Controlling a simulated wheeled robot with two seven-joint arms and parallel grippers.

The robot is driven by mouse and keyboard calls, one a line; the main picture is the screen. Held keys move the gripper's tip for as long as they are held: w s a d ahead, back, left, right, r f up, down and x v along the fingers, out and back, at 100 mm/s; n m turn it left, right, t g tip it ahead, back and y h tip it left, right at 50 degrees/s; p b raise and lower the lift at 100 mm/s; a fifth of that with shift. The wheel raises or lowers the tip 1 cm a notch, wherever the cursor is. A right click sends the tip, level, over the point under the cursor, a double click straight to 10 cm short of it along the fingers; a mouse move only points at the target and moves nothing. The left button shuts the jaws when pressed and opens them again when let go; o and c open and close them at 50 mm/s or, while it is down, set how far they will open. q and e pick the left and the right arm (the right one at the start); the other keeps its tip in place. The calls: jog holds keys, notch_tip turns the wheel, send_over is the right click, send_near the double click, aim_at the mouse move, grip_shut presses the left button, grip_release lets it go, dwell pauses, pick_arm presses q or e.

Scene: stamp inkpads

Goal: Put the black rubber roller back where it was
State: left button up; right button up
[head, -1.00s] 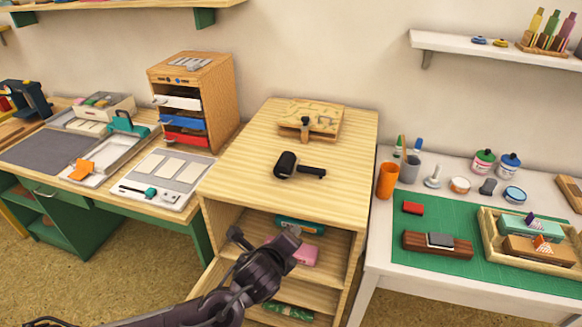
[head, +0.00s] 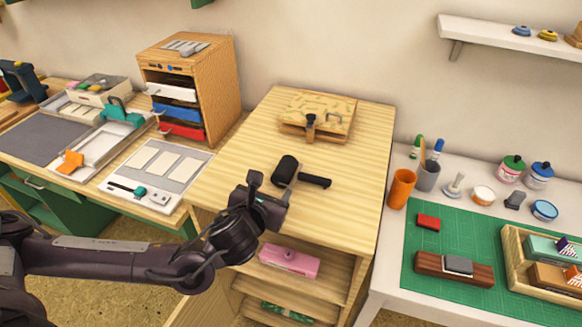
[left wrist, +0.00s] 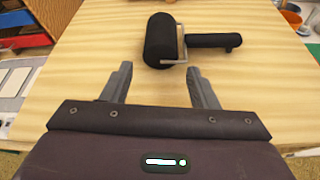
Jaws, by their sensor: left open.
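The black rubber roller (head: 286,171) lies on the wooden cabinet top (head: 352,200), with its black handle (head: 315,180) pointing right. In the left wrist view the roller (left wrist: 160,40) lies just beyond the fingertips, with its metal frame at its right side and its handle to the right. My left gripper (head: 274,192) is at the front edge of the cabinet top, close to the roller. In the left wrist view the gripper (left wrist: 158,82) has its two fingers spread apart with bare wood between them. My right gripper is not in view.
A wooden block-like box (head: 318,113) with a metal handle sits at the back of the cabinet top. A pink box (head: 289,261) is on the shelf below. A drawer unit (head: 187,80) stands left; an orange cup (head: 401,188) stands right. The cabinet top around the roller is clear.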

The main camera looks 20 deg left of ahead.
aim_at(279, 181)
pick_arm(q)
jog(key=shift+p+x, duration=0.7)
jog(key=shift+x, duration=0.3)
jog(key=x, duration=0.2)
jog(key=shift+w+f+p, duration=0.15)
jog(key=shift+w+p, duration=0.1)
jog(key=shift+p, duration=0.15)
jog(key=shift+w+f, duration=0.25)
jog(key=shift+w, duration=0.1)
jog(key=c, duration=0.6)
jog(key=shift+c, duration=1.1)
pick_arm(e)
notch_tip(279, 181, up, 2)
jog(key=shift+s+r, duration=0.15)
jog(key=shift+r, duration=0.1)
pick_arm(q)
jog(key=shift+r, duration=0.1)
